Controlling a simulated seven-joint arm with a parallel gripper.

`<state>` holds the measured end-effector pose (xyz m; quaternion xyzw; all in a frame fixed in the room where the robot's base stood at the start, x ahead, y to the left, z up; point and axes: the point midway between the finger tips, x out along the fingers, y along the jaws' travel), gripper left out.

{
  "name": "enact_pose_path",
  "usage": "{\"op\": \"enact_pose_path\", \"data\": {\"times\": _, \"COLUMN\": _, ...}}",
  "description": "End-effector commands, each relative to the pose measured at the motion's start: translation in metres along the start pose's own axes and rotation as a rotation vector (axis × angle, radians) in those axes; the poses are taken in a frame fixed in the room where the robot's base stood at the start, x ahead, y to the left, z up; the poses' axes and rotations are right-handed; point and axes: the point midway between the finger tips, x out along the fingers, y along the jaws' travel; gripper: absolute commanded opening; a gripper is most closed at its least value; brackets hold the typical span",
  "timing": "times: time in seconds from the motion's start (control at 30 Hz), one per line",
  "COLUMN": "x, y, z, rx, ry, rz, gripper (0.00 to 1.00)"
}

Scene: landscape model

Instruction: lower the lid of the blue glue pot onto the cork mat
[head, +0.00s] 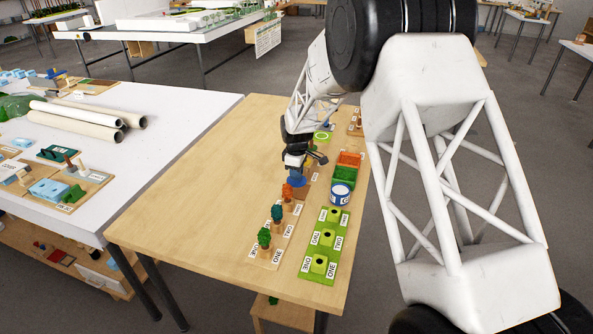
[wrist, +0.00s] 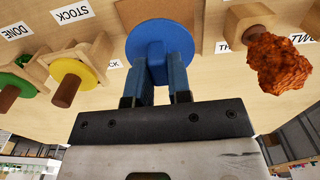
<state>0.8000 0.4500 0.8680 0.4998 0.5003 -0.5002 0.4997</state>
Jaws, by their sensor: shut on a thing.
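My gripper (head: 296,163) points down over the wooden table and is shut on the blue lid (head: 297,182). In the wrist view the lid is a flat blue disc (wrist: 152,36) just beyond my fingertips (wrist: 158,75); the fingers cover its grip. The blue glue pot (head: 341,194) stands to the right of the lid, with a white label and a pale top. A small brown patch by the lid may be the cork mat, largely hidden by the gripper and lid; I cannot tell whether the lid touches it.
An orange model tree (head: 287,192) stands close to the lid; it also shows in the wrist view (wrist: 284,60). Teal (head: 277,213) and green trees (head: 264,237) stand nearer. Green holders (head: 323,238) and orange and green trays line the right edge. The table's left side is clear.

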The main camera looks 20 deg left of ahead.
Motion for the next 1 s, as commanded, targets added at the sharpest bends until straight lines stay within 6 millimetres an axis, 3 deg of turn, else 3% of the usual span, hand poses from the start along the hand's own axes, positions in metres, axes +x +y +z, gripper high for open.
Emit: {"op": "enact_pose_path", "data": {"times": 1.0, "x": 0.04, "y": 0.0, "z": 0.0, "rx": 0.0, "ry": 0.0, "rz": -0.001, "gripper": 0.05}}
